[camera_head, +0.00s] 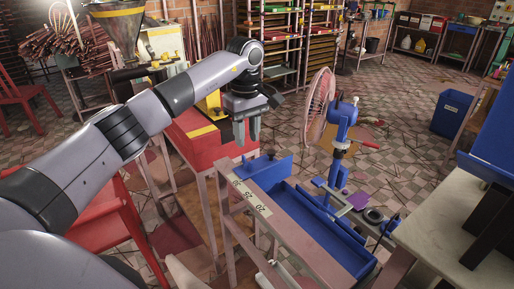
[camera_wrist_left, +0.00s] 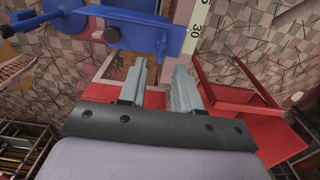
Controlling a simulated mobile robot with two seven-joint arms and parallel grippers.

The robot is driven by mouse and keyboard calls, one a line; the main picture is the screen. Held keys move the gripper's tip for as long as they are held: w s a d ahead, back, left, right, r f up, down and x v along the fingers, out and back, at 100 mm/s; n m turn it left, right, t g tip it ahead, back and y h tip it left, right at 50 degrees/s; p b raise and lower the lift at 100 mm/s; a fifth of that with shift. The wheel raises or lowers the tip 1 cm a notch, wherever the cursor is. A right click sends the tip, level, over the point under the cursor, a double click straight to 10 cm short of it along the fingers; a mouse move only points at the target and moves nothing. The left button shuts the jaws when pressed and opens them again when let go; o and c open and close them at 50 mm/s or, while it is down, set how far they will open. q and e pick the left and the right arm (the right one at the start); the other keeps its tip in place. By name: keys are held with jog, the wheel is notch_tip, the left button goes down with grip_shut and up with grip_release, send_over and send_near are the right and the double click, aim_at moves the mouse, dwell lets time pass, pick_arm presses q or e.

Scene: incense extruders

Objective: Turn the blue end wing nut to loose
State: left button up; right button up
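My right gripper is not in view.
A wooden stand with a number scale (camera_head: 251,196) carries the trough. A pale table (camera_head: 455,225) is at the far right.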

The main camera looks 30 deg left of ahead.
aim_at(247, 159)
pick_arm(q)
jog(key=shift+s+f, duration=0.15)
jog(key=shift+f, duration=3.3)
grip_shut()
